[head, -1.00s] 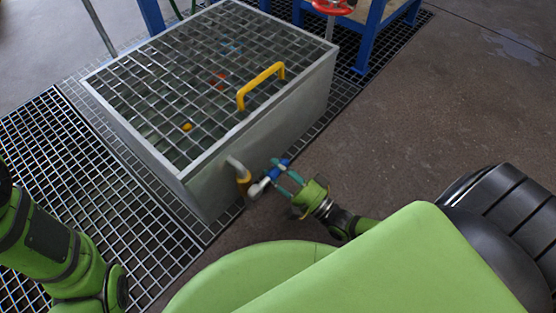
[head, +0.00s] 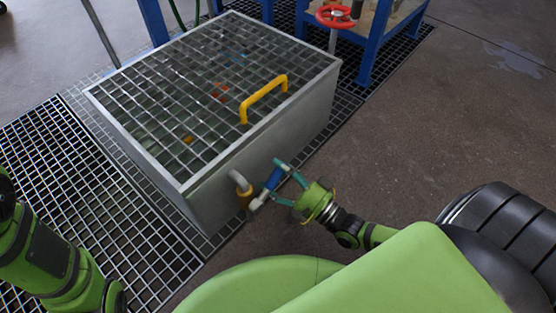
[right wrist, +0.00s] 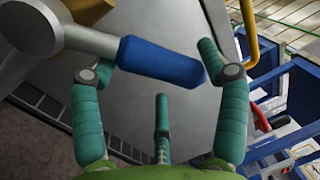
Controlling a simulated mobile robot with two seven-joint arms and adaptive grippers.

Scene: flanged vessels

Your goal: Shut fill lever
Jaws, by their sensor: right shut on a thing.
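The fill lever has a blue grip (head: 272,179) on a pale valve arm, beside a brass-coloured fitting (head: 244,190) on the tank's near side wall. My right gripper (head: 277,182) is at the lever, its teal fingers shut around the blue grip. In the right wrist view the blue grip (right wrist: 165,62) runs between the fingers (right wrist: 160,72), with one finger by its left part and one near its rounded end. My left arm shows at the left edge of the head view; its gripper is out of view.
A metal tank (head: 300,120) with a grated top (head: 165,90) and a yellow handle (head: 264,98) stands left of my gripper. A red handwheel (head: 336,17) and blue frame (head: 378,40) stand behind. Bare floor lies to the right.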

